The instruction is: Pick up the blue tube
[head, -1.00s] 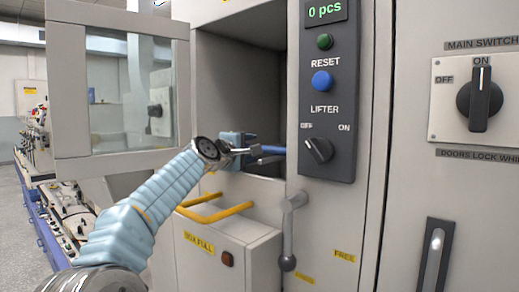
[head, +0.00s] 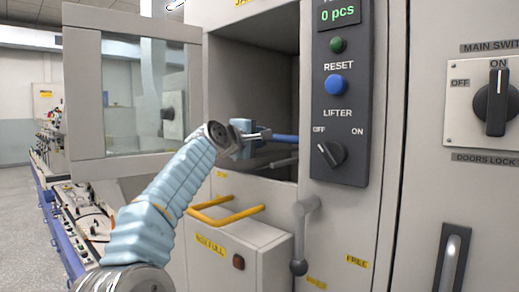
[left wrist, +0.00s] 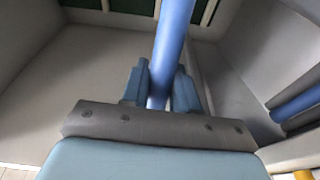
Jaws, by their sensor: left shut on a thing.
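The blue tube (head: 284,138) shows in the head view at the opening of the machine's compartment, its right part hidden behind the control panel's edge. In the left wrist view the blue tube (left wrist: 172,45) runs up from between the two fingers. My left gripper (head: 264,136) is shut on it, with the arm coming in from the lower left. In the left wrist view the fingers of my left gripper (left wrist: 160,90) press on both sides of the tube. My right gripper is in neither view.
The compartment (head: 250,75) has an open windowed door (head: 132,95) at its left. A yellow handle (head: 225,216) sits below the opening. A control panel (head: 340,95) and a grey lever (head: 301,230) stand at the right. Other blue bars (left wrist: 295,105) show at the right in the wrist view.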

